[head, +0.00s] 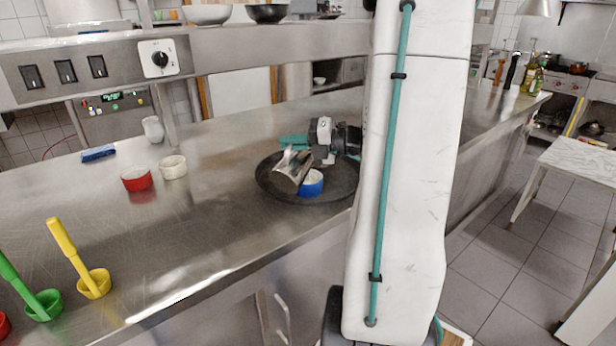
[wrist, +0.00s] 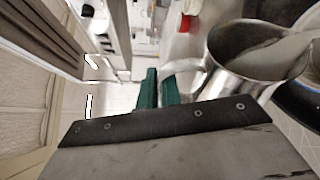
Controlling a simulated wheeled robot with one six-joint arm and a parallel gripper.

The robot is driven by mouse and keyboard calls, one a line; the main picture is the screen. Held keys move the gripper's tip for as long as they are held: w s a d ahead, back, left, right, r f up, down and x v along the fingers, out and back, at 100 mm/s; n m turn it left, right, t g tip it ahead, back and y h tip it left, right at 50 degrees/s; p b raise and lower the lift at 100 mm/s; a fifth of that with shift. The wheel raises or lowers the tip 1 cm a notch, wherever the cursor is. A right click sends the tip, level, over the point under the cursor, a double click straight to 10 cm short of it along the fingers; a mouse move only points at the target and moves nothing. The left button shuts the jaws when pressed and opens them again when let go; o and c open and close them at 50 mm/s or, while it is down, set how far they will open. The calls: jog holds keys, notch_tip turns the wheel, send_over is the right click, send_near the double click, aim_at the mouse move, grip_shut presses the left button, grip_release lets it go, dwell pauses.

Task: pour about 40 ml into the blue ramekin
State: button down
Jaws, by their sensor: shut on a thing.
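The blue ramekin (head: 312,186) stands on a dark round pan (head: 270,185) on the steel counter. Its inside looks pale; I cannot tell how much is in it. My gripper (head: 308,150) is shut on a metal jug (head: 290,168), which is tilted beside and above the ramekin. In the wrist view, the green fingers (wrist: 158,88) are at the handle side of the jug (wrist: 238,78). A pale grey liquid (wrist: 270,58) shows inside the jug, toward its right side. Whether a stream is falling is unclear.
A red ramekin (head: 137,180) and a white ramekin (head: 173,168) stand left of the pan. A blue sponge (head: 98,153) and a pale small jug (head: 153,130) are behind. Yellow (head: 95,284) and green (head: 43,306) handled cups are front left. The front middle counter is clear.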

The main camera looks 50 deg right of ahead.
aim_at(283, 166)
jog(key=shift+d+m, duration=0.3)
dwell(1.4)
jog(key=shift+a, duration=0.1)
jog(key=shift+a+f+n, duration=0.3)
jog(key=shift+a+n, duration=0.5)
jog(key=shift+a, duration=0.15)
jog(key=shift+s+a+f+n+h, duration=0.1)
jog(key=shift+a+f+n+h, duration=0.05)
jog(key=shift+a+n+h, duration=0.2)
jog(key=shift+d, duration=0.15)
jog(key=shift+a+r+n+g+h, duration=0.25)
jog(key=shift+a+r+n+g, duration=0.2)
jog(key=shift+a+n, duration=0.15)
jog(key=shift+s+a+f+n+h, duration=0.15)
jog(key=shift+a+f+n+h, duration=0.2)
jog(key=shift+n, duration=0.3)
